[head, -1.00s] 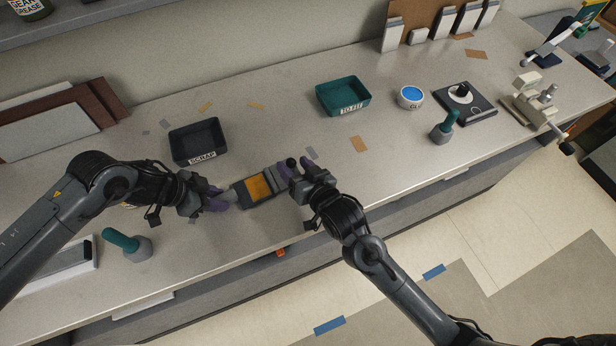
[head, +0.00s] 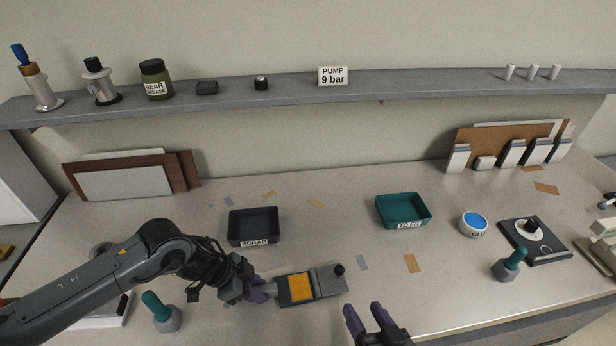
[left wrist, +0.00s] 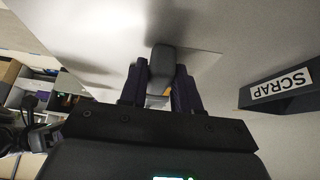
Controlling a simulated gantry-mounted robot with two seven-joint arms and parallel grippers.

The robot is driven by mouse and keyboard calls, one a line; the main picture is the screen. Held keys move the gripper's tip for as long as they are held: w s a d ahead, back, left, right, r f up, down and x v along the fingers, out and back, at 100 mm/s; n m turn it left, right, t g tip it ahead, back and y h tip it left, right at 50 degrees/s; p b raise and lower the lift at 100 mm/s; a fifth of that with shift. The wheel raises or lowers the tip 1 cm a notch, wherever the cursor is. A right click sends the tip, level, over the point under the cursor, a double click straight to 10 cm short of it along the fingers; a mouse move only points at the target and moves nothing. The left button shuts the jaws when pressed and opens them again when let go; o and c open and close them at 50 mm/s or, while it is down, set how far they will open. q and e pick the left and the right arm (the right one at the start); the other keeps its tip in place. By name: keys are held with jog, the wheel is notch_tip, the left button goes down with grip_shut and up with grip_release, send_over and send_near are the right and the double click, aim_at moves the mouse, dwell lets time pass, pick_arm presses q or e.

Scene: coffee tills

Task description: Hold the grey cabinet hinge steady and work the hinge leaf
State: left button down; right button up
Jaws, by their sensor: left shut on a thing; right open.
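The grey cabinet hinge (head: 297,303) lies on the bench in the head view, with an orange patch on its darker left plate. Its lighter hinge leaf (head: 329,279) extends to the right and carries a black knob (head: 339,269). My left gripper (head: 262,290) is shut on the hinge's grey left end, which also shows between the fingers in the left wrist view (left wrist: 162,64). My right gripper (head: 366,318) is open and empty, apart from the leaf, to its lower right. Its lower part is cut off by the picture's edge.
A dark SCRAP tray (head: 254,239) stands behind the hinge, and a teal tray (head: 404,223) farther right. A teal-handled tool (head: 163,322) stands near my left arm. A blue-topped round tub (head: 473,232) and another teal-handled tool (head: 507,271) are at right.

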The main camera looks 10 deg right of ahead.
pick_arm(q)
jog(key=c, duration=0.7)
grip_release()
jog(key=shift+c, duration=0.2)
jog(key=shift+r, duration=0.1)
jog(key=v, duration=1.2)
jog(key=shift+s, duration=0.15)
pick_arm(e)
jog(key=shift+s, duration=0.1)
